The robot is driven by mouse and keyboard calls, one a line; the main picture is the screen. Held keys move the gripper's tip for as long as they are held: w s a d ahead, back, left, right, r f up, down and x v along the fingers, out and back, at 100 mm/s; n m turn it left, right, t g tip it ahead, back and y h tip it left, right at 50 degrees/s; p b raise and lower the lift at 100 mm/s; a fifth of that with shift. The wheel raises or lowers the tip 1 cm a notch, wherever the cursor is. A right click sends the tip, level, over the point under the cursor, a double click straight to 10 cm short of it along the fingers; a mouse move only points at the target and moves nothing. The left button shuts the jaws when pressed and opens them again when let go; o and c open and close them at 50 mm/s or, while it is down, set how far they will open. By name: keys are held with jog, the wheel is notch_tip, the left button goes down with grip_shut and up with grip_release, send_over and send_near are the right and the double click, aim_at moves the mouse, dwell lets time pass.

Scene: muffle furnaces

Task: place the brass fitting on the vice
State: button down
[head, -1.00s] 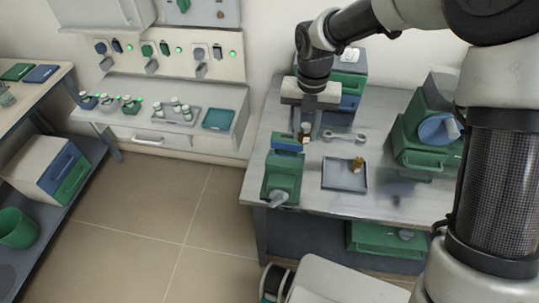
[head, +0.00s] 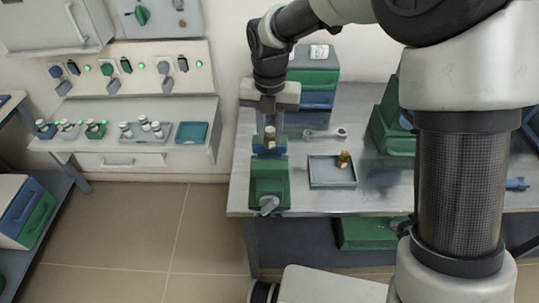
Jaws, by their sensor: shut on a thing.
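My gripper (head: 270,138) points down over the bench and is shut on a small brass fitting (head: 270,142). The fitting is upright between the fingers, at the top of the vice. The vice (head: 268,183) is green with a blue part at its far end and a grey handle toward the bench's front edge. The fitting is over or at the blue part; I cannot tell whether it touches. A second brass fitting (head: 344,159) stands in the grey tray (head: 331,184) to the right.
A wrench (head: 325,133) lies behind the tray. Stacked green and blue boxes (head: 318,76) stand behind my gripper. A green machine (head: 392,125) is to the right. The grey bench (head: 300,205) is bare between vice and tray. Furnace controls (head: 130,73) line the left wall.

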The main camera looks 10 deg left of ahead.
aim_at(270, 151)
jog(key=shift+f+b, duration=0.35)
jog(key=shift+f, duration=2.55)
jog(key=shift+f, duration=0.2)
jog(key=c, duration=1.5)
grip_release()
